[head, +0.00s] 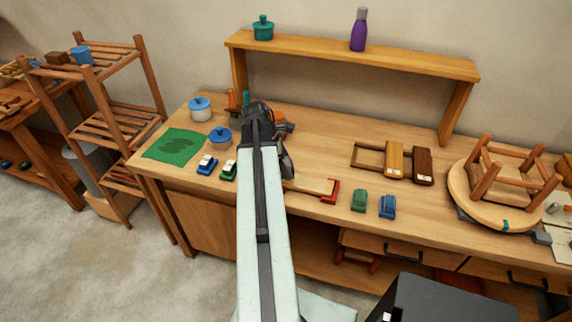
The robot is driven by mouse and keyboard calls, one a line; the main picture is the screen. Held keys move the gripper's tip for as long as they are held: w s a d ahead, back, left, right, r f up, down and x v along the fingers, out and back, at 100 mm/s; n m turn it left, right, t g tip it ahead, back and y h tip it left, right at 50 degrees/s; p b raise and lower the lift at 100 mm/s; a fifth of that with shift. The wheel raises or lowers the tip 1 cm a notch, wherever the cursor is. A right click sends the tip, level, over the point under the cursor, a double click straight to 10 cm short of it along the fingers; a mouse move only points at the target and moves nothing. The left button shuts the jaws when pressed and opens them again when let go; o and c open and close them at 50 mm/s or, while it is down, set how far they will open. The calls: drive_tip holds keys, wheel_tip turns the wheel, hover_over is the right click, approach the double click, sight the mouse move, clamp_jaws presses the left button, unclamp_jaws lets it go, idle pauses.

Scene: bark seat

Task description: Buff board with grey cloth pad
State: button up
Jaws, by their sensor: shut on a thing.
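A pale wooden board (310,186) lies flat near the front edge of the workbench, with a red end piece (330,192) at its right end. Its left part is hidden behind my arm. My gripper (287,165) is over the left part of the board, seen from behind and mostly covered by my own arm. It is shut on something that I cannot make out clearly. The grey cloth pad does not show anywhere else on the bench. I cannot tell whether the held thing touches the board.
Wooden blocks (394,160) lie behind right. An upturned stool (500,185) fills the right end. A shelf (350,55) spans the back.

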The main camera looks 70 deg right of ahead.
sight(286, 161)
drive_tip(key=shift+r+p, duration=0.85)
drive_tip(key=shift+r, duration=0.45)
wheel_tip(286, 161, up, 3)
drive_tip(key=p, duration=0.3)
drive_tip(key=shift+r, duration=0.15)
